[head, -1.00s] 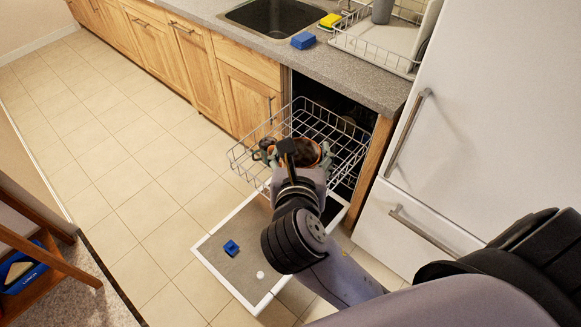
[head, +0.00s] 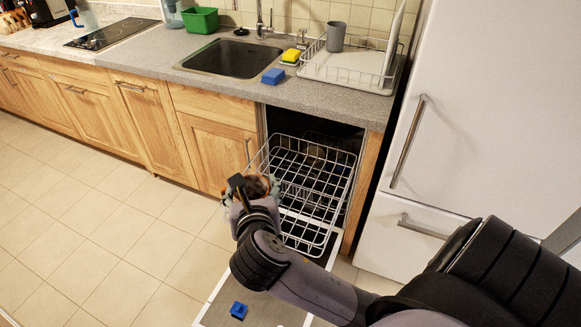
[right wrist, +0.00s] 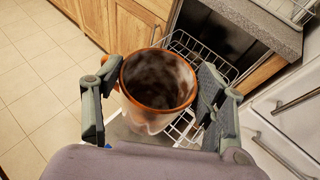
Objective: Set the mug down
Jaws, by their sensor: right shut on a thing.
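The mug (right wrist: 140,115) is white-brown with an orange rim and a dark, stained-looking inside. In the right wrist view it sits between the two fingers of my right gripper (right wrist: 158,85), mouth toward the camera. In the head view my right gripper (head: 252,190) holds the mug (head: 259,184) near the left side of the pulled-out dishwasher rack (head: 304,190). The mug is partly hidden by the gripper. I cannot tell its exact height against the rack. My left gripper is not in view.
The open dishwasher door (head: 275,297) lies below, with a blue item (head: 238,310) on it. The counter (head: 225,90) holds a sink (head: 230,58), blue sponge (head: 273,76), yellow sponge (head: 292,56) and drying rack (head: 348,72) with a grey cup (head: 336,36). A white fridge (head: 480,110) stands right.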

